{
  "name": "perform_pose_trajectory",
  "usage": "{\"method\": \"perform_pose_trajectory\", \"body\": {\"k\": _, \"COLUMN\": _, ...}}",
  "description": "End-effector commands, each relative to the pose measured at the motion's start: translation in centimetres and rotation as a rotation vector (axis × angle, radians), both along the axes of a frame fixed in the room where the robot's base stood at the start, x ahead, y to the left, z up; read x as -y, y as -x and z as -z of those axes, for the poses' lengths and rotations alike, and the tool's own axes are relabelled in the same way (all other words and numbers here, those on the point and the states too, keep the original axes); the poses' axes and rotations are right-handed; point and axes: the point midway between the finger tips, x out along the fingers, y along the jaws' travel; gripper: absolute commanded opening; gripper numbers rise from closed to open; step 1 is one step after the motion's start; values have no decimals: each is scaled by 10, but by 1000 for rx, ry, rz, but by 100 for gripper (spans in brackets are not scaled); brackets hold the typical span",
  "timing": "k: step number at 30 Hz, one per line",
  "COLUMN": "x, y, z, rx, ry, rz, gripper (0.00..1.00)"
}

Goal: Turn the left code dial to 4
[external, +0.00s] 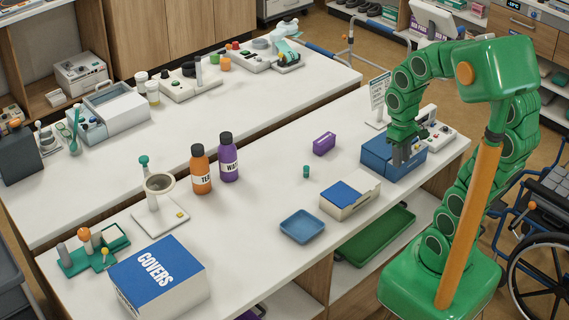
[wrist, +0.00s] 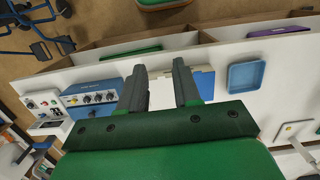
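A blue box (external: 377,160) stands near the right end of the front table, partly hidden by my arm. In the wrist view the blue box (wrist: 75,90) lies left of my fingers, with a row of dark dials on its panel. The leftmost dial there (wrist: 86,99) is too small for its number to be read. My gripper (external: 404,152) points down at the blue box in the external view. In the wrist view my gripper (wrist: 161,88) has its two dark fingers apart with nothing held between them. No contact with a dial shows.
A white box with a blue top (external: 351,196), a blue tray (external: 302,227) and a purple box (external: 324,143) are nearby. A white control panel (wrist: 43,106) sits beside the blue box. A small sign (external: 379,95) stands behind it. The table's front edge is close.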

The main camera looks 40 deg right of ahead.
Motion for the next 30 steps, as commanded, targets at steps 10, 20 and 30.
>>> {"method": "perform_pose_trajectory", "body": {"k": 10, "x": 63, "y": -68, "z": 27, "rx": 43, "ry": -4, "rz": 1, "gripper": 32}}
{"method": "perform_pose_trajectory", "body": {"k": 20, "x": 136, "y": -114, "z": 62, "rx": 90, "ry": -5, "rz": 12, "gripper": 32}}
{"method": "perform_pose_trajectory", "body": {"k": 30, "x": 175, "y": -129, "z": 81, "rx": 113, "ry": 0, "rz": 14, "gripper": 32}}
